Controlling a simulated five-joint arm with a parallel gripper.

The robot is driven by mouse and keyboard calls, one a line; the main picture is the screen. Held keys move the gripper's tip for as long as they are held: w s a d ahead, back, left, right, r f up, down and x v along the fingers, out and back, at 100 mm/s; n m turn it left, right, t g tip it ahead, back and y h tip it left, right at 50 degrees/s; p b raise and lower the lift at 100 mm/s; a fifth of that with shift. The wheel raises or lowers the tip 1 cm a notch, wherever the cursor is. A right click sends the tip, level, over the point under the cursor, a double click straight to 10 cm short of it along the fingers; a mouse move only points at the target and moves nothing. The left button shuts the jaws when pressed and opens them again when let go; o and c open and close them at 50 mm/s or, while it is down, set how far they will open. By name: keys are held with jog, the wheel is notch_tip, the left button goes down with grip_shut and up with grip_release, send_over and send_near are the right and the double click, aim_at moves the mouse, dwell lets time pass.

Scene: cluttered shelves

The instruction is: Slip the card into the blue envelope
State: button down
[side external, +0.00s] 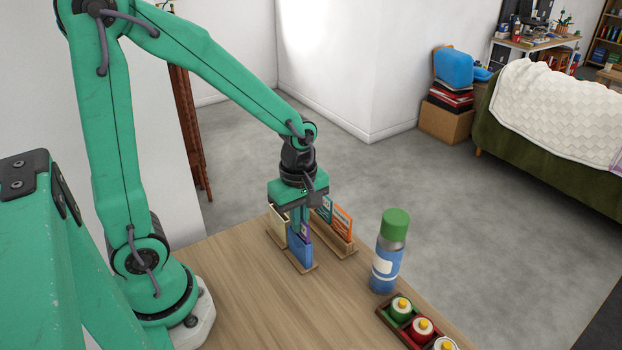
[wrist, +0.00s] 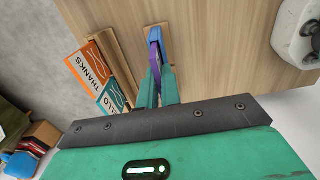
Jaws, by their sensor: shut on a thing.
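My gripper (side external: 301,222) is shut on a purple card (wrist: 155,56), with a finger on each side of it in the wrist view (wrist: 160,78). The card is upright and shows as a small purple patch in the side view (side external: 304,231). The blue envelope (side external: 299,252) stands upright in a wooden stand (side external: 304,270) right below my gripper. In the wrist view the envelope (wrist: 155,34) is just beyond the card and in line with it. The two overlap there; I cannot tell how deep the card sits in the envelope.
An orange THANKS card (wrist: 90,66) and a teal card (wrist: 112,98) stand on the right in the side view. A green-capped spray can (side external: 389,255) and a tray of small jars (side external: 388,316) are farther right.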

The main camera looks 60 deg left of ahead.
jog(key=shift+f, duration=0.75)
jog(key=c, duration=1.5)
grip_release()
jog(key=shift+r, duration=0.15)
jog(key=shift+r, duration=3.75)
jog(key=s+r+m+t, duration=0.2)
jog(key=r+m, duration=0.1)
jog(key=m, duration=0.3)
jog(key=s+r+m+t, duration=0.1)
jog(key=s+r+m, duration=0.1)
jog(key=m, duration=0.4)
jog(key=s+r+m+t, duration=0.2)
jog(key=s+r+m, duration=0.1)
jog(key=m, duration=0.3)
jog(key=shift+a+r+t, duration=0.25)
jog(key=shift+r+t, duration=0.05)
jog(key=shift+r, duration=0.2)
